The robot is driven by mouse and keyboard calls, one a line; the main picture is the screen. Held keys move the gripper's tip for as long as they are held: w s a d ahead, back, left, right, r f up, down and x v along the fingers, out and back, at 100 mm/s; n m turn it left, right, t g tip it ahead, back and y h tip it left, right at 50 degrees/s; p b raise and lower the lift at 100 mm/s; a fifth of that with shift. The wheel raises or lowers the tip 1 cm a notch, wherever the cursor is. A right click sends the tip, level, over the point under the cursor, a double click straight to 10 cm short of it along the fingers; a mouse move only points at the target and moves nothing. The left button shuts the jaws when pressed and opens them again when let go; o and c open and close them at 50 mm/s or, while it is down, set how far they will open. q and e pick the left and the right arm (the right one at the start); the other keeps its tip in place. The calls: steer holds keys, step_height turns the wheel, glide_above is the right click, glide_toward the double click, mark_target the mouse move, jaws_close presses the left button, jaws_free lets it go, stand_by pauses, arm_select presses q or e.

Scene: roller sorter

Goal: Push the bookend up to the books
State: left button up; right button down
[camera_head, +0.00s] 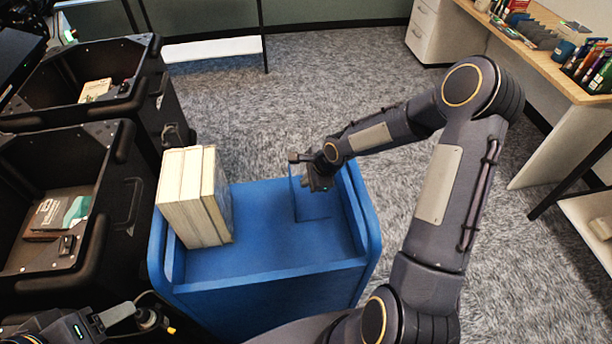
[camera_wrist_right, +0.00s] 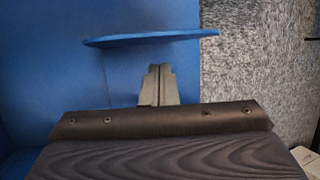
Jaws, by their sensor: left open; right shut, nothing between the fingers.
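Several cream-coloured books (camera_head: 194,196) stand upright together at the left end of the blue cart top (camera_head: 268,254). A thin blue bookend (camera_head: 303,203) stands upright toward the cart's right end, with a wide bare gap between it and the books. My right gripper (camera_head: 316,183) is shut and empty at the bookend's upper right side. In the right wrist view the closed fingers (camera_wrist_right: 158,86) point toward the bookend's edge (camera_wrist_right: 150,40); I cannot tell if they touch it. My left gripper (camera_head: 140,318) is open and empty at the bottom left, away from the cart top.
The cart has raised blue rims. Black bins (camera_head: 108,190) holding a few books stand to its left. A wooden desk (camera_head: 545,62) with books and supplies is at the upper right. Grey carpet (camera_head: 330,80) lies open behind the cart.

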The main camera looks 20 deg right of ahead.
mark_target(298, 205)
step_height(298, 205, down, 6)
steer(key=b, duration=0.3)
steer(key=shift+f+b, duration=0.25)
steer(key=shift+b, duration=0.05)
steer(key=shift+f+b, duration=0.8)
steer(key=shift+b, duration=0.05)
steer(key=shift+r, duration=0.15)
stand_by(0.4)
steer(key=shift+w+a+b, duration=0.1)
steer(key=shift+a+b, duration=0.2)
steer(key=shift+b, duration=0.15)
steer(key=shift+w+a+b, duration=0.25)
steer(key=shift+a+b, duration=0.6)
steer(key=shift+a, duration=0.2)
steer(key=shift+w+a+b, duration=0.25)
steer(key=shift+a+b, duration=0.4)
steer(key=shift+a, duration=0.25)
steer(key=shift+w+a+b, duration=0.2)
steer(key=shift+a+b, duration=0.5)
steer(key=shift+a, duration=0.15)
steer(key=shift+w+a+b, duration=0.25)
steer(key=shift+a+b, duration=0.4)
steer(key=shift+a, duration=0.25)
steer(key=shift+w+a+b, duration=0.2)
steer(key=shift+a+b, duration=0.2)
steer(key=shift+a, duration=0.3)
steer(key=shift+w+a+b, duration=0.15)
steer(key=shift+a+b, duration=0.25)
steer(key=shift+a, duration=0.25)
